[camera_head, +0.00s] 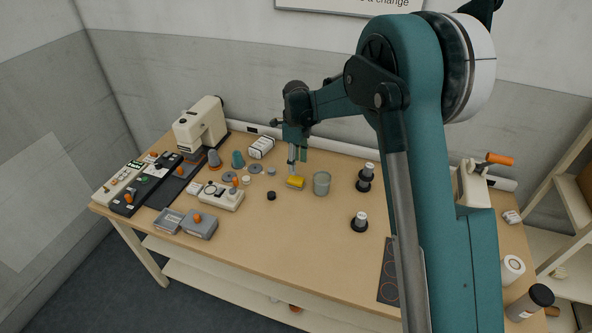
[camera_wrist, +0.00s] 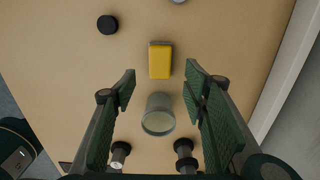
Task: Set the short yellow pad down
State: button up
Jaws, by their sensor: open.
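The short yellow pad (camera_head: 296,182) lies on the wooden table, left of a grey-green cylindrical cup. In the wrist view the yellow pad (camera_wrist: 160,61) lies ahead of and between the fingertips, with a grey strip along its far edge. My gripper (camera_head: 297,158) is above the table close to the pad. In the wrist view my gripper (camera_wrist: 160,75) has its two green fingers wide apart with nothing between them touching. The pad is apart from both fingers.
The grey-green cup (camera_head: 321,183) stands right of the pad; it also shows in the wrist view (camera_wrist: 158,115). A small black disc (camera_head: 271,196) lies left of the pad. The table front centre is clear.

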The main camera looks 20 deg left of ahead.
jog(key=shift+r, duration=1.4)
jog(key=s+d+r+n+t, duration=0.1)
jog(key=s+d+r+n, duration=0.25)
jog(key=d+r, duration=0.5)
jog(key=s+d+r+n+t+y, duration=0.15)
jog(key=s+d+r, duration=0.35)
jog(key=d, duration=0.6)
jog(key=s+d+r+n+h, duration=0.1)
jog(key=s+d+r+n, duration=0.15)
jog(key=d+r, duration=0.6)
jog(key=s+d+r+n+t, duration=0.3)
jog(key=s+d+n, duration=0.2)
jog(key=s+d, duration=0.8)
jog(key=s+d+f+n+t, duration=0.1)
jog(key=s+d+f+n, duration=0.1)
jog(key=s+d, duration=0.3)
jog(key=s+d+f+n, duration=0.3)
jog(key=s+d, duration=0.3)
jog(key=s, duration=0.3)
jog(key=shift+f+t, duration=0.15)
jog(key=shift+t, duration=0.2)
